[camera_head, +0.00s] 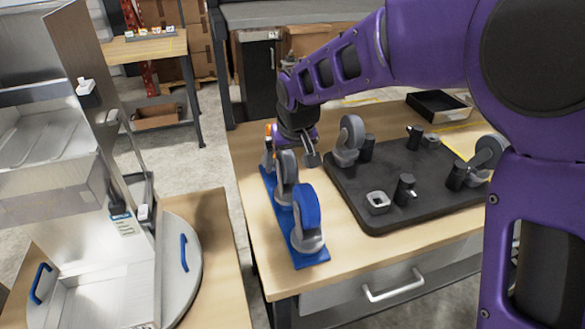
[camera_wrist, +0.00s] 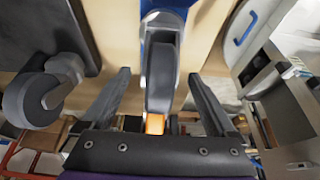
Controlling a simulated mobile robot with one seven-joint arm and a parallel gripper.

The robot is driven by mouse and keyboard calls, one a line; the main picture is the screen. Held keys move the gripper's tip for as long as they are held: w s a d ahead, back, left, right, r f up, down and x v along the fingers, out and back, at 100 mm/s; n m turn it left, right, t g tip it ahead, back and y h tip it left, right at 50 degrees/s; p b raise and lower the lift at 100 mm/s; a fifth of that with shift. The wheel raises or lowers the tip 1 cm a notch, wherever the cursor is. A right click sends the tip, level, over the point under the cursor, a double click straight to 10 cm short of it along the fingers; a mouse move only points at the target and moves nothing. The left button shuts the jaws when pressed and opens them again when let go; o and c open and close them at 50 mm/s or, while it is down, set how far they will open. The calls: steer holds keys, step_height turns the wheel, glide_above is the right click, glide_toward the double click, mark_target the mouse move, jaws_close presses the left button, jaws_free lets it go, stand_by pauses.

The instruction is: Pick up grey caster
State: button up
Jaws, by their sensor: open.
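A grey caster (camera_head: 287,172) stands upright in the middle of a blue rack (camera_head: 313,262), between a blue caster (camera_head: 307,208) in front and an orange-marked caster (camera_head: 268,148) behind. My gripper (camera_head: 311,156) is beside the rack, close to the grey caster's upper part. In the wrist view the grey caster's wheel (camera_wrist: 160,82) lies between the two open fingers of my gripper (camera_wrist: 160,76), with a gap on each side. The orange part (camera_wrist: 154,123) shows just below the wheel, partly hidden by my gripper body.
A black plate (camera_head: 372,212) right of the rack carries another grey-wheeled caster (camera_head: 350,138), a further caster (camera_head: 489,152) and several dark posts. An empty black tray (camera_head: 437,104) lies behind. A metal machine (camera_head: 90,200) stands left, across a gap.

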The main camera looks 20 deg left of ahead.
steer(key=shift+x, duration=1.1)
jaws_close()
